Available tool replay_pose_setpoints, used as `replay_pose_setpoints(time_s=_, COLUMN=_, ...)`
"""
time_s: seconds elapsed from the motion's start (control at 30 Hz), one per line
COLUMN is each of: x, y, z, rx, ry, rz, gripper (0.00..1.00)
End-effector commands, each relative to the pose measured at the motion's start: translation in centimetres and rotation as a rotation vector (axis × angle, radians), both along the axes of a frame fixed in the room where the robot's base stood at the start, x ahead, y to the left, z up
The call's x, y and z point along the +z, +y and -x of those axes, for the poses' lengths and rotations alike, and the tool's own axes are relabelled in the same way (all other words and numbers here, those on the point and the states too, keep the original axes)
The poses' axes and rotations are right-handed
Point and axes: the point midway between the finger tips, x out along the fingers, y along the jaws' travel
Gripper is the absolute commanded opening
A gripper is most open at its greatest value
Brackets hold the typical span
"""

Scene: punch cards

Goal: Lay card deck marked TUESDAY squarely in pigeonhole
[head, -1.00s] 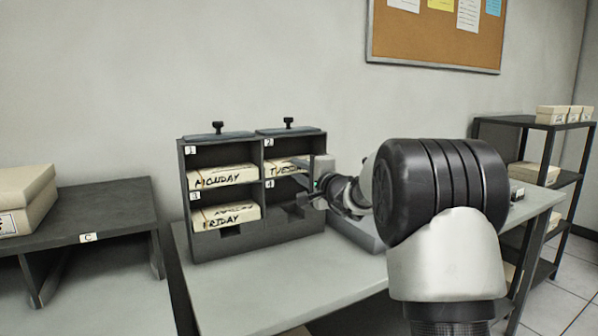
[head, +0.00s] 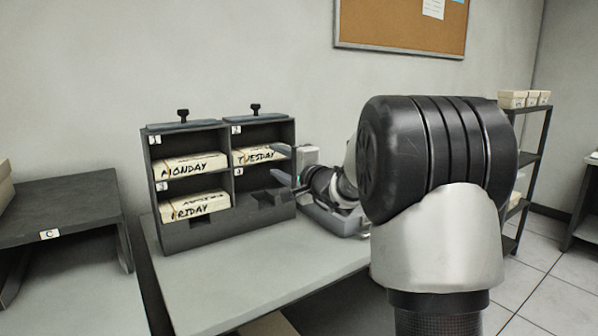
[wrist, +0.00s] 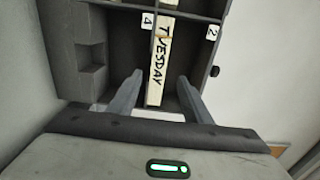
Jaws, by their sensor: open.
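The cream card deck marked TUESDAY (head: 260,154) lies in compartment 2, at the upper right of the dark pigeonhole rack (head: 216,234). Its lettered end faces out, and it rests on the shelf above compartment 4. In the wrist view, which is turned sideways, the TUESDAY deck (wrist: 161,68) shows between my fingers. My gripper (wrist: 160,76) is open, with one finger on each side of the deck's end and visible gaps to it. In the head view my gripper (head: 282,186) is at the rack's right front, partly hidden by my arm.
The MONDAY deck (head: 191,168) is in compartment 1 and the FRIDAY deck (head: 196,206) in compartment 3. Compartment 4 looks empty. The grey table (head: 210,283) is clear in front of the rack. A dark shelf marked C (head: 75,200) stands at left.

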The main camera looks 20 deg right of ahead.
Motion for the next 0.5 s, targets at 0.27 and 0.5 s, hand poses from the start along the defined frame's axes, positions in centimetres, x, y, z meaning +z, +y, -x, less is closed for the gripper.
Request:
replay_pose_setpoints(time_s=0.27, x=0.2, y=-2.2, z=6.6, rx=-0.003, ry=-0.001, rz=0.001, gripper=0.45)
replay_pose_setpoints(time_s=0.5, x=0.1, y=-3.2, z=10.0, rx=-0.001, ry=-0.002, rz=0.000, gripper=0.45)
